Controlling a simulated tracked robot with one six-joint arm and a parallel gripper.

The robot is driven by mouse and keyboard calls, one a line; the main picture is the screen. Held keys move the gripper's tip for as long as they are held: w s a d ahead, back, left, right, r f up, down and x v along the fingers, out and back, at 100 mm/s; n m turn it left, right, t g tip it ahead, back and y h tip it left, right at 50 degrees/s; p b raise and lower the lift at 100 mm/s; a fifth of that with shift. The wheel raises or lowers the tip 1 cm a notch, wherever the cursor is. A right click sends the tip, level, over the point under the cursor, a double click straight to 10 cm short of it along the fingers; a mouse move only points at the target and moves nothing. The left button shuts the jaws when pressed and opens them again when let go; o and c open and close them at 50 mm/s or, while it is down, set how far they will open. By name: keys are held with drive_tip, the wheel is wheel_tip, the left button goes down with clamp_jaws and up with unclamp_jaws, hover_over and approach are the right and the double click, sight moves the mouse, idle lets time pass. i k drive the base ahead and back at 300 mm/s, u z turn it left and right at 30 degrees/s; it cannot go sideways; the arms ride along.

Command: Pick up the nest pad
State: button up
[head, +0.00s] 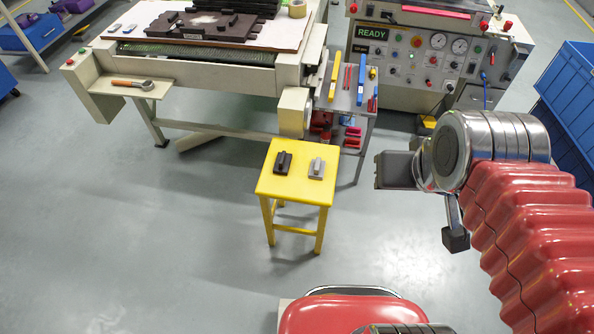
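Two small blocks with raised handles lie apart on top of a yellow stool (296,190) near the middle of the head view. One is a dark block (282,162) on the left, the other a light grey block (316,168) on the right. I cannot tell which of them, if either, is the nest pad. My gripper (396,170) is in the air to the right of the stool, apart from both blocks. Its fingers are not clearly visible, and I cannot tell whether it is open.
A machine bench (190,80) behind holds a dark fixture (206,26) and a tape roll (297,8). A grey tool cart (350,95) stands behind the stool. A control panel (415,58) reads READY. Blue crates (572,90) are at right. Floor left of the stool is clear.

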sight(317, 168)
drive_tip(key=u, duration=1.25)
drive_tip(key=i, duration=1)
drive_tip(key=u, duration=0.05)
